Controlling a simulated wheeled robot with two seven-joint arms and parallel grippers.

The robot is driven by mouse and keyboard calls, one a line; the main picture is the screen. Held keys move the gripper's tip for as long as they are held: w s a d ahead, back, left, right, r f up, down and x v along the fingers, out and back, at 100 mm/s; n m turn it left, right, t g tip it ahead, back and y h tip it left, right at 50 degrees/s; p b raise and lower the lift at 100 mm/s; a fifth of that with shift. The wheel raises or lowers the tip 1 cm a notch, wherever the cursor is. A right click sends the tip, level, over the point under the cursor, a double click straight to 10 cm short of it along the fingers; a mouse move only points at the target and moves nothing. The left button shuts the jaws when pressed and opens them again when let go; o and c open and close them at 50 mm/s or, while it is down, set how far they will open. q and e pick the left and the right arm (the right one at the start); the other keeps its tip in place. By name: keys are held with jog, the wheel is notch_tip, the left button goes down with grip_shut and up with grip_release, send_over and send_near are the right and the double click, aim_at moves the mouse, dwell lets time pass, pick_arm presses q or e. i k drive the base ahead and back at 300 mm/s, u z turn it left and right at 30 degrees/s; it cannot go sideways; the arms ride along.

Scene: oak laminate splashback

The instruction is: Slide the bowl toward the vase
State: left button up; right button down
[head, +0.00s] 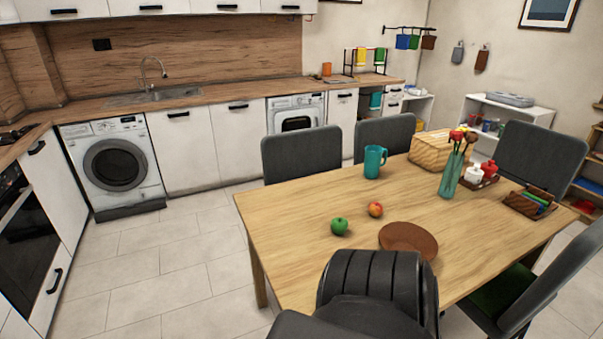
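The brown round bowl (408,238) sits on the wooden table, toward its near side. Its near edge is partly hidden by a dark ribbed shape at the bottom of the view. The vase (450,177) is a clear green-tinted glass with red flowers in it. It stands upright farther back and to the right of the bowl, with bare tabletop between them. Neither of my grippers shows in the head view.
On the table (320,200) are a green apple (339,226), a red-orange fruit (376,209), a teal mug (375,162), a woven basket (438,152), a tray with red and white bottles (480,175) and a wooden caddy (530,202). Dark chairs surround the table.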

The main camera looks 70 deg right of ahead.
aim_at(398, 236)
jog(key=i, duration=1.4)
jog(key=z, duration=3.25)
